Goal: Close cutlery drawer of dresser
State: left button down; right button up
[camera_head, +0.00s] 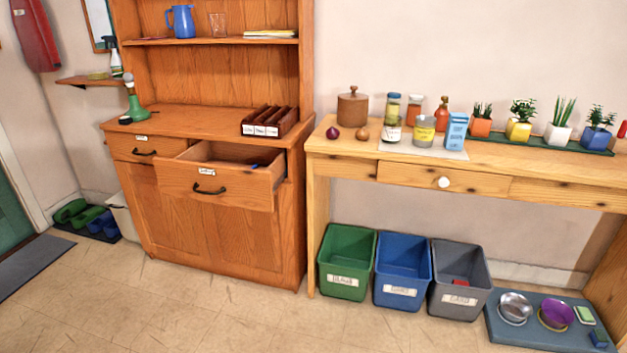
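The wooden dresser (225,235) stands at the left of the head view. Its right-hand drawer (235,193) is pulled well out, with a black handle (209,189) and a small label (207,171) on its front. The label's writing is too small to read for sure. Something small and dark blue (254,165) shows inside this drawer; most of the inside is hidden by its front. The left-hand drawer (124,147) is shut. Neither of my grippers is in view.
A wooden side table (340,165) stands right of the dresser, with pots, jars and plants on top. Green (362,250), blue (415,260) and grey (473,262) bins stand under it. A letter rack (290,125) sits on the dresser above the open drawer. The floor (200,310) in front is clear.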

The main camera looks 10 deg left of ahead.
aim_at(216, 171)
jog(key=z, duration=0.2)
jog(key=i, duration=1.3)
jog(key=u, duration=0.35)
